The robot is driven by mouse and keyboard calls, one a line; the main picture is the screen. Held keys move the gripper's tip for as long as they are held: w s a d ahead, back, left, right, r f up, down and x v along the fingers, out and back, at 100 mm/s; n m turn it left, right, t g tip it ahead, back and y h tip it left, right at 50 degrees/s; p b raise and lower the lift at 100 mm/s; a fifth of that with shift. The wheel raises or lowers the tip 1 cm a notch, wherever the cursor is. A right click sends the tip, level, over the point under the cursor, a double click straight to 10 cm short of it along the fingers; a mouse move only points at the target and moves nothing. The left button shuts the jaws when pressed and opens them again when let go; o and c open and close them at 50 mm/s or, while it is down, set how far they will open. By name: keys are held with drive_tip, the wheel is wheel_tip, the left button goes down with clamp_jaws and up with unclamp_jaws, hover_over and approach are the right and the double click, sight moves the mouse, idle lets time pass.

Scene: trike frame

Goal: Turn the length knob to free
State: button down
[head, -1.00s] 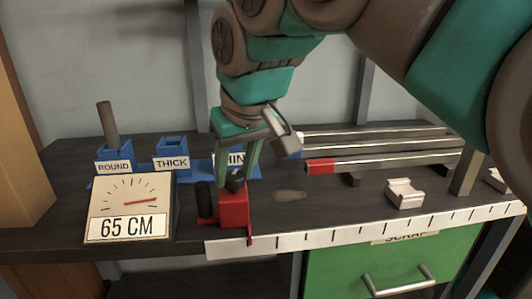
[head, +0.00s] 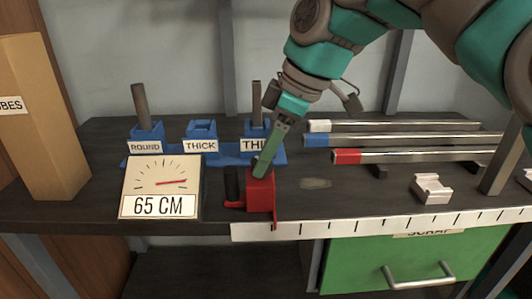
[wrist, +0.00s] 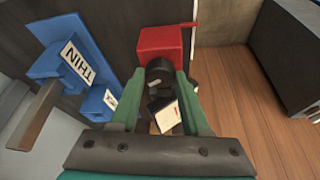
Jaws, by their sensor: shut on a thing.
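The red block (head: 261,193) sits at the front edge of the bench, at the left end of the white ruler strip. A dark round knob (wrist: 158,75) on this block shows in the wrist view between my green fingers. My gripper (head: 260,170) comes down onto the top of the block and is shut on the knob. In the head view the fingers are edge-on and mostly hide the knob. A black upright handle (head: 232,184) stands on the block's left side. Any marking for free or locked cannot be read.
A gauge box (head: 161,187) reading 65 CM stands left of the block. Blue holders (head: 201,131) labelled ROUND, THICK and a partly hidden THIN are behind. Three tubes (head: 405,157) with white, blue and red ends lie at the right, near a pale cradle (head: 431,189).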

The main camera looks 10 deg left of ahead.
drive_tip(key=shift+w+n+g, duration=0.15)
drive_tip(key=shift+n+g, duration=0.75)
drive_tip(key=shift+n, duration=1.2)
drive_tip(key=shift+h, duration=0.3)
drive_tip(key=shift+c, duration=1.9)
unclamp_jaws()
